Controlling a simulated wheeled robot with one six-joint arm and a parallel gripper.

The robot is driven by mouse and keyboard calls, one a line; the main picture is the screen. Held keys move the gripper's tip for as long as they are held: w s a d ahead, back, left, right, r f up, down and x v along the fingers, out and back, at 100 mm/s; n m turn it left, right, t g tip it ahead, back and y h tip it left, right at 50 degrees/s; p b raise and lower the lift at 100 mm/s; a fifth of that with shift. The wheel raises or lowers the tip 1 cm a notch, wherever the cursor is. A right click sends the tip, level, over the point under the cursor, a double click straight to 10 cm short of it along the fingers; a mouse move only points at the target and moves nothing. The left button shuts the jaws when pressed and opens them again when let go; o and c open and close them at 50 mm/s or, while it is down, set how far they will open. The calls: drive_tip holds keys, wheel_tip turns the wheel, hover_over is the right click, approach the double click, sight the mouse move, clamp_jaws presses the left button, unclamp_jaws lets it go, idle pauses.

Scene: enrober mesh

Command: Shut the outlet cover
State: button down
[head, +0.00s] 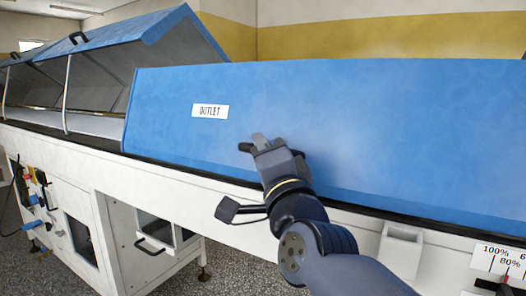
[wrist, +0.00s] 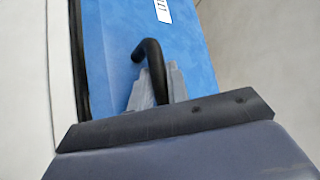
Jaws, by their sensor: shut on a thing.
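The outlet cover (head: 330,120) is a large blue panel with a white "OUTLET" label (head: 210,111). In the head view it lies down over the machine, its lower edge along the dark rim of the white body. My gripper (head: 262,146) is at the cover's black handle (head: 246,147), low on its front face. In the wrist view the curved black handle (wrist: 151,65) runs into my grey gripper fingers (wrist: 152,88), which are shut on it. Part of the handle is hidden by the gripper. I cannot tell whether the lower edge is fully seated along its whole length.
Another blue cover (head: 130,45) to the left stands raised, held by thin struts (head: 66,95). A white open drawer or box (head: 165,235) is below the machine. A light grey bin (head: 400,248) and a percent scale (head: 500,262) are at the lower right.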

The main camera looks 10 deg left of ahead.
drive_tip(key=shift+a+f, duration=0.1)
drive_tip(key=shift+f, duration=0.65)
drive_tip(key=c, duration=1.6)
unclamp_jaws()
drive_tip(key=shift+c, duration=0.2)
